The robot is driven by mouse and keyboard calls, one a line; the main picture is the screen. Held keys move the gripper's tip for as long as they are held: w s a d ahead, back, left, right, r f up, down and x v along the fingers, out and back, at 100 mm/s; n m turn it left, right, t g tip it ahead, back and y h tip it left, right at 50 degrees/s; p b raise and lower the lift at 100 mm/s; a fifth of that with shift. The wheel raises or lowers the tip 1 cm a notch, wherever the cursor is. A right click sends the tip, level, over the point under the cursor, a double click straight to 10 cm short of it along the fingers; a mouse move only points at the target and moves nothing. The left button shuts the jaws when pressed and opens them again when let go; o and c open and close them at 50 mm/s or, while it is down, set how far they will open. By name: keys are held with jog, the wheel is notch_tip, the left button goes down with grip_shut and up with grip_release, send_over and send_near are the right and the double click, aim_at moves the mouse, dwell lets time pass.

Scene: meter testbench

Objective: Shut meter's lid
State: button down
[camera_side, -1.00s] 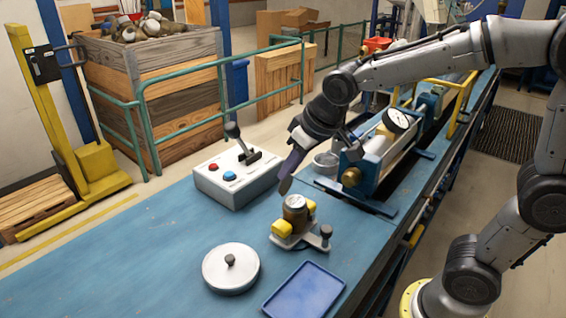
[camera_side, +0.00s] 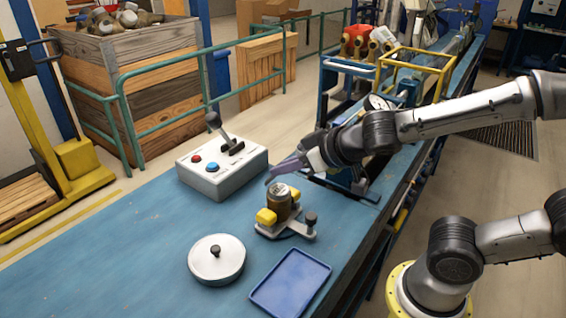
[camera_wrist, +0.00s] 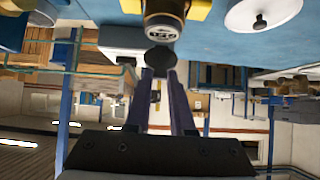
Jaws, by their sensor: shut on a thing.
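The meter (camera_side: 277,205), a small brass body with a pale dial on top, stands upright between yellow clamp blocks on a small fixture. In the wrist view, its numbered dial (camera_wrist: 163,32) shows uncovered. A dark round lid (camera_wrist: 160,59) sits beside the dial's edge, at my fingertips. My gripper (camera_side: 270,180) lies almost level, with its purple fingers just above and behind the meter. In the wrist view, my gripper (camera_wrist: 160,72) is shut on the lid. The side view does not show the lid clearly.
A control box (camera_side: 222,172) with a lever and two buttons stands left of the meter. A round silver cover (camera_side: 216,260) and a blue tray (camera_side: 291,283) lie in front. The blue bench top (camera_side: 120,255) is clear at the left.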

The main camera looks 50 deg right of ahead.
jog(key=shift+s+f+t, duration=0.45)
jog(key=shift+f+t, duration=0.05)
jog(key=shift+t, duration=0.2)
dwell(0.4)
jog(key=c, duration=0.8)
grip_release()
jog(key=shift+o, duration=0.2)
jog(key=shift+r, duration=0.1)
jog(key=v, duration=1.3)
jog(key=shift+s, duration=0.25)
jog(key=shift+r, duration=0.2)
jog(key=shift+d, duration=0.1)
